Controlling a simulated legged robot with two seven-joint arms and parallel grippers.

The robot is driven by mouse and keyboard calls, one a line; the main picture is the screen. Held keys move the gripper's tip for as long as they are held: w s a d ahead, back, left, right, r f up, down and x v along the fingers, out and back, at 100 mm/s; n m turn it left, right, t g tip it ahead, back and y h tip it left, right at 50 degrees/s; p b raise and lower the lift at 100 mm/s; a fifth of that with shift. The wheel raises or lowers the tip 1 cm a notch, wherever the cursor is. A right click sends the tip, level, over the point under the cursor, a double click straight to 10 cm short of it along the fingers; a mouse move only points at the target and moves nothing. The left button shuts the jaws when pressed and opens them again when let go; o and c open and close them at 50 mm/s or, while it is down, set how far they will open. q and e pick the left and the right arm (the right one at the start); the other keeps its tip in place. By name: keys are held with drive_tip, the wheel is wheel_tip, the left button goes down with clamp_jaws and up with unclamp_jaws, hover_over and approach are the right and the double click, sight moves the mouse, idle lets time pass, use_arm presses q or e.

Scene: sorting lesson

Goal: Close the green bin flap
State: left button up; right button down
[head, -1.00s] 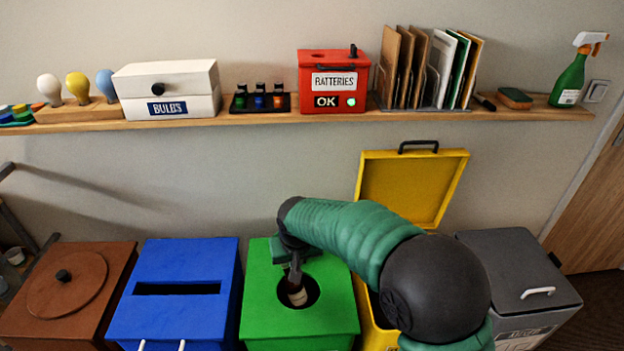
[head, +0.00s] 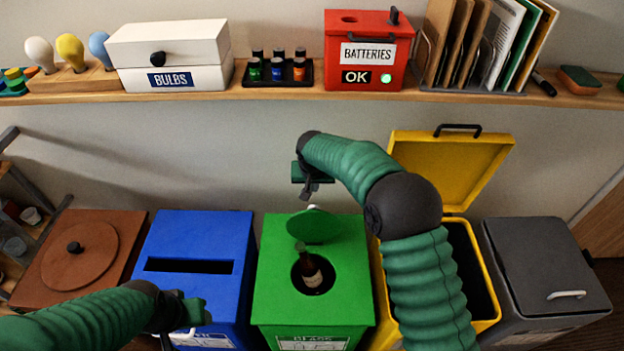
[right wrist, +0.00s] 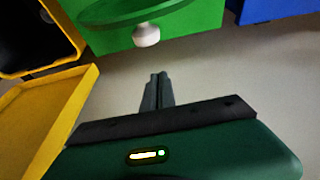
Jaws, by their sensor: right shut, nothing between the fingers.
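The green bin (head: 275,290) stands in the middle of the row. Its round green flap (head: 308,232) is raised behind the round hole. A dark bottle (head: 306,262) with a pale label sits in the hole, its neck sticking up. My right gripper (head: 307,191) is shut and empty, above and behind the flap. In the right wrist view its fingers (right wrist: 157,88) point toward the flap's underside-facing rim (right wrist: 135,12) and white knob (right wrist: 146,35), apart from them. My left gripper (head: 196,313) is over the blue bin's front; its fingers are unclear.
The blue bin (head: 200,235) is on the left and the open yellow bin (head: 487,290), lid up, on the right. A grey bin (head: 550,260) and brown bin (head: 110,222) stand at the ends. A shelf (head: 240,99) with a red batteries box (head: 365,25) runs above.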

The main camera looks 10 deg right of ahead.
sight(314, 223)
drive_tip(key=s, duration=0.2)
drive_tip(key=s+a, duration=0.1)
drive_tip(key=s, duration=0.1)
drive_tip(key=shift+f, duration=0.3)
drive_tip(key=shift+d, duration=0.1)
